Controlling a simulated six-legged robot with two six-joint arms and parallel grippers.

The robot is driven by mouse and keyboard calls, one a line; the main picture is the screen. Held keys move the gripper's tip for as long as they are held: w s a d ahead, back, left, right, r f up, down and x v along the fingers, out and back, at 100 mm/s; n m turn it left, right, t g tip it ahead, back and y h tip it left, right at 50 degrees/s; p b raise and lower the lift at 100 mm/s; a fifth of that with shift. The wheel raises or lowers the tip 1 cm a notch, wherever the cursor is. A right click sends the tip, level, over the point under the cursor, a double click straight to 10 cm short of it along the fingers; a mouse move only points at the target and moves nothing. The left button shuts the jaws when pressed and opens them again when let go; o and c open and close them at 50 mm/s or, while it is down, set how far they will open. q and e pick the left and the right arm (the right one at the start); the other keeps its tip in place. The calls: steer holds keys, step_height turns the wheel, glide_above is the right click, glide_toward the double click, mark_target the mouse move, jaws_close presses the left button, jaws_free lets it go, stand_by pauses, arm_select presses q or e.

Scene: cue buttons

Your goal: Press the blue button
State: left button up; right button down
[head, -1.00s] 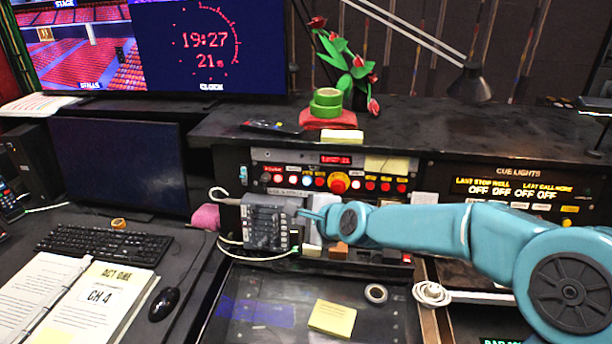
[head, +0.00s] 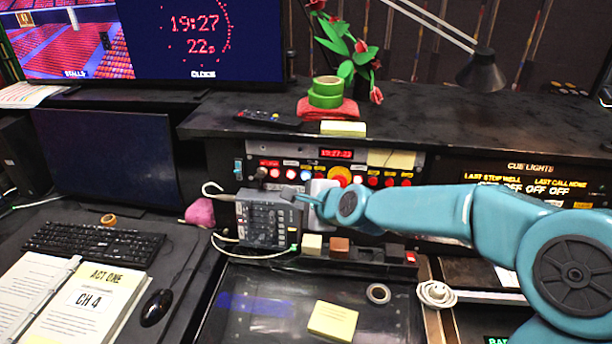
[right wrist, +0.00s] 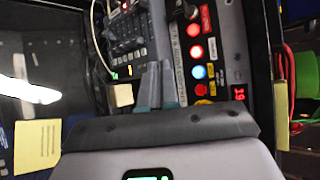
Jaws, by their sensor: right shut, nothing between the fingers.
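The blue button (head: 305,175) is lit, in the row of round buttons on the upright panel. My right gripper (head: 292,194) is shut and empty, just below the button row in the head view. In the right wrist view its fingertips (right wrist: 160,68) are beside the blue button, to its left, and appear apart from it. My left gripper is not in view.
A grey keypad box (head: 264,222) with cables stands close under my gripper.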

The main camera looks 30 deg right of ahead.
mark_target(306, 176)
steer(key=w+d+f+b, duration=0.1)
steer(key=w+d+b, duration=0.3)
steer(key=w, duration=0.3)
steer(key=shift+d+f, duration=0.2)
steer(key=shift+d, duration=0.4)
steer(key=shift+w, duration=0.1)
stand_by(1.5)
steer(key=shift+w+d+f, duration=0.15)
steer(key=shift+w+d, duration=0.05)
steer(key=shift+w, duration=0.15)
